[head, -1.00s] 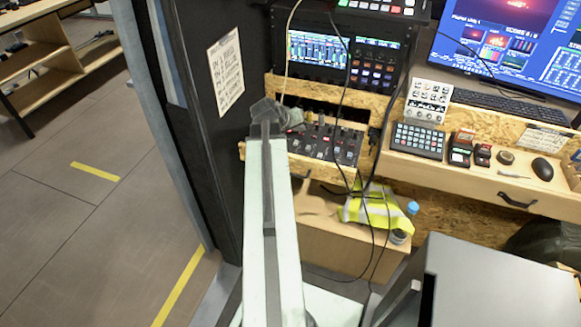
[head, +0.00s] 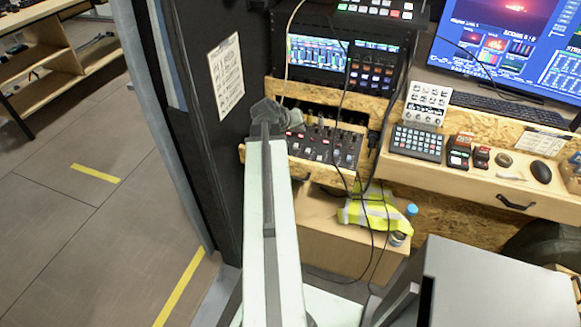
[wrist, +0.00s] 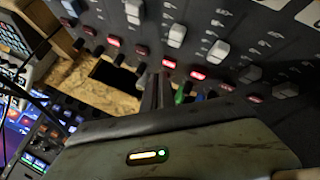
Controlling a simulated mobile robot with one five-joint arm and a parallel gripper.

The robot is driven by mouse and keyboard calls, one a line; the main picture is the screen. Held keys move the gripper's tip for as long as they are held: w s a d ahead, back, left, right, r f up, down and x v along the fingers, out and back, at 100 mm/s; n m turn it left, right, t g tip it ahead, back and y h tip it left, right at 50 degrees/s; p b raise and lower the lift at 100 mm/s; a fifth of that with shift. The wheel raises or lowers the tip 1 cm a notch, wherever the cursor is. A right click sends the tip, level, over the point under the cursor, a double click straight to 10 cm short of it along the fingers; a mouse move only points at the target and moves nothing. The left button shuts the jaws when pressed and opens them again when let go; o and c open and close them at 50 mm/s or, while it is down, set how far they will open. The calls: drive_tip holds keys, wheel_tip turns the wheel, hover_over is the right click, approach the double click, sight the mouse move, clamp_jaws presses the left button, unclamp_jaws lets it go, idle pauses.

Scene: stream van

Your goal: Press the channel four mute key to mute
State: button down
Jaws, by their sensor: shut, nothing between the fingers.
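The black audio mixer (head: 322,147) sits in the wooden desk's left bay in the head view. It fills much of the wrist view, with pale fader caps (wrist: 177,36) and a slanted row of small red mute keys (wrist: 198,75). Some keys glow bright red and others are dark. I cannot read which one is channel four. My gripper (wrist: 157,92) is shut and empty, its fingertips over the panel close to the key row. Whether they touch it I cannot tell. In the head view my arm hides the fingertips. Green and blue knobs show beside the fingers.
A rack with a lit screen (head: 318,57) stands behind the mixer, and dark cables hang in front of it. A keypad (head: 416,142), a mouse (head: 541,171) and small devices lie to the right. A yellow vest (head: 378,211) lies below.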

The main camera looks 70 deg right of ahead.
wheel_tip(320, 180, up, 6)
drive_tip(key=p, duration=0.6)
